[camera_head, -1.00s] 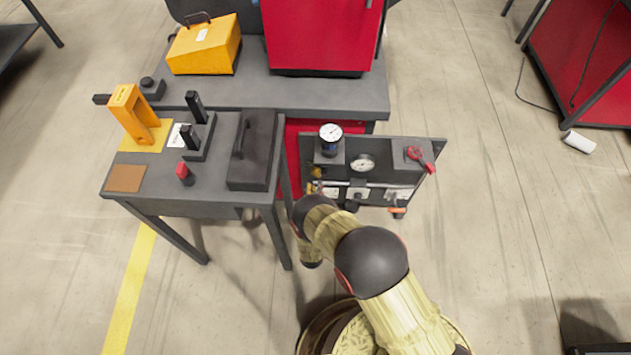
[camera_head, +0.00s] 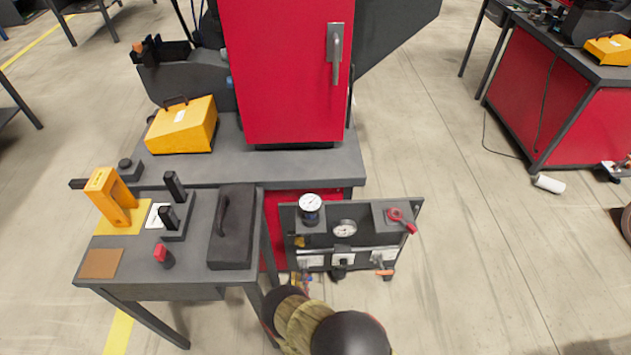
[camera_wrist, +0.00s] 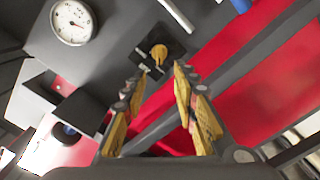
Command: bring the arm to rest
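My arm shows at the bottom of the head view, with dark round joints and tan links, in front of the panel with gauges. My gripper is not clear in the head view. In the wrist view my gripper (camera_wrist: 160,88) is open, with two yellow-padded fingers apart and nothing between them. Beyond the fingertips is a yellow knob (camera_wrist: 158,52) on a dark plate. A white round gauge (camera_wrist: 72,21) is at the upper left of that view.
The gauge panel (camera_head: 320,262) with a red-handled valve (camera_head: 402,220) stands close to my arm. A grey side table (camera_head: 190,258) with a yellow bracket (camera_head: 110,197) and a black handled block (camera_head: 233,228) is at left. Open floor (camera_head: 480,270) lies at right.

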